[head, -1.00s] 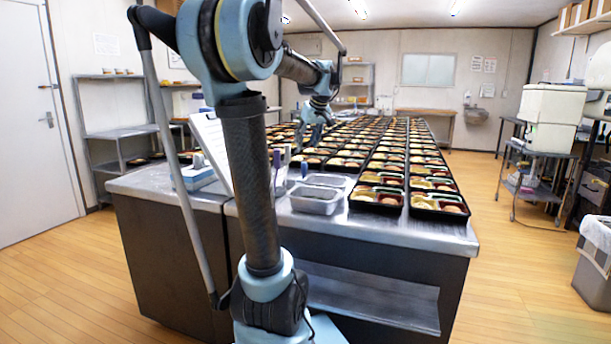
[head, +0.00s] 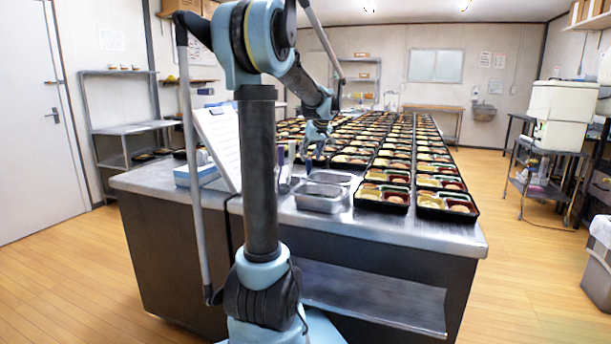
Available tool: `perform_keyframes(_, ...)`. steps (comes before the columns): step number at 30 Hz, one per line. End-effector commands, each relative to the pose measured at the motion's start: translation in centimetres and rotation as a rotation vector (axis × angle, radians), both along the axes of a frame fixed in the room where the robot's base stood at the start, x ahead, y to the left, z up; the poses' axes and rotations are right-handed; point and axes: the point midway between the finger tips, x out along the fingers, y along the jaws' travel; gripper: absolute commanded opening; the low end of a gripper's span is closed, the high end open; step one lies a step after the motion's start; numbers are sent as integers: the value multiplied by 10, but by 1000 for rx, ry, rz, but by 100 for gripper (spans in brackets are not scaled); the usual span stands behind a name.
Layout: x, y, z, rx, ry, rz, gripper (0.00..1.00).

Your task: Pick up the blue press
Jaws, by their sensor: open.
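I cannot single out the blue press for certain. Small upright tools with bluish handles (head: 281,156) stand behind my arm column, left of the metal containers, partly hidden. My gripper (head: 314,160) points down above the counter, just right of these handles and behind the metal containers. It is open and appears empty; its fingers are small in the picture.
Metal containers (head: 319,198) sit near the counter's front edge. Rows of filled black bento trays (head: 447,212) cover the counter to the right and back. A clipboard (head: 217,140) and a blue-and-white box (head: 196,174) stand at left.

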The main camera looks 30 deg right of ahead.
Motion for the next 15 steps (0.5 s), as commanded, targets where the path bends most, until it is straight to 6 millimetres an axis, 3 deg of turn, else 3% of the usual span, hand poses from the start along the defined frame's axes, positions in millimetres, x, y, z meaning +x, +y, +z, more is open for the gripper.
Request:
perform_keyframes(5,5,-1,-8,0,0,0,46)
perform_keyframes(15,25,-6,-44,0,0,2,46)
